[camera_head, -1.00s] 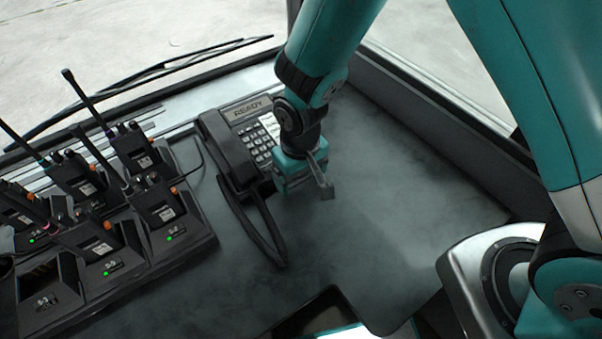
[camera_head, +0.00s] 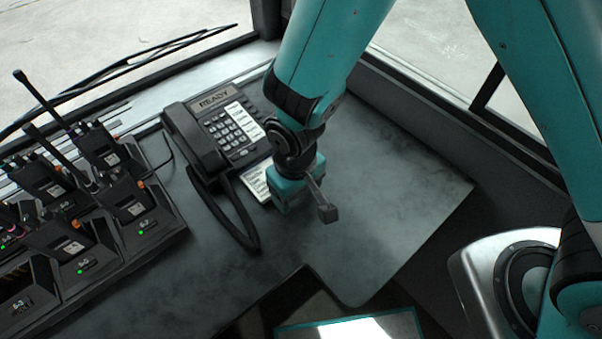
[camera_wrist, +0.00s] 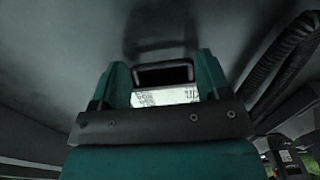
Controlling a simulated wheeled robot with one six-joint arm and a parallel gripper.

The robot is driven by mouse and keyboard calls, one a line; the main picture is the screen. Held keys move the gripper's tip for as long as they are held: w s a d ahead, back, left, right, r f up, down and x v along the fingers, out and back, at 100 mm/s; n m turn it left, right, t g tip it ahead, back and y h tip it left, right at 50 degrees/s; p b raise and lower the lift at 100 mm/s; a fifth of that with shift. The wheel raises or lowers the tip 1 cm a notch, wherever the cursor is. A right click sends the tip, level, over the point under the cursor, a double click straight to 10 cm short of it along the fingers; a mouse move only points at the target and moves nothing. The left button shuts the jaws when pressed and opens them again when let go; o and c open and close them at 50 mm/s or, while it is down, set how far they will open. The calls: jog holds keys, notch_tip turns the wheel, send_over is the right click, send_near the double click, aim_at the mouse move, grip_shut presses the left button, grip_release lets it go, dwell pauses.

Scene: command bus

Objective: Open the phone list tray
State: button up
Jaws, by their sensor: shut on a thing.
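The phone list tray (camera_head: 256,183) shows as a flat strip with a white printed sheet. It sticks out from under the front of the dark desk phone (camera_head: 218,131). In the wrist view the printed tray (camera_wrist: 165,97) lies between my fingers, with its dark front pull (camera_wrist: 162,74). My gripper (camera_head: 293,196) is low over the desk in front of the phone and is shut on the tray's pull. In the wrist view my gripper's teal fingers (camera_wrist: 163,80) stand on either side of it. The head view hides the fingertips and the pull.
Several radios with antennas stand in a charger rack (camera_head: 90,262) at the left. The handset cord (camera_head: 238,222) loops over the desk, left of my gripper. The desk (camera_head: 385,205) is bare to the right. Its front edge has a cut-out.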

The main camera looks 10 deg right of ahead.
jog(key=shift+s+d, duration=0.1)
jog(key=o, duration=1.1)
jog(key=shift+o, duration=0.2)
notch_tip(320, 180, up, 18)
jog(key=shift+f, duration=0.25)
jog(key=s+d+r+y, duration=0.4)
jog(key=s+d+r, duration=0.5)
jog(key=d, duration=0.2)
jog(key=shift+d, duration=0.25)
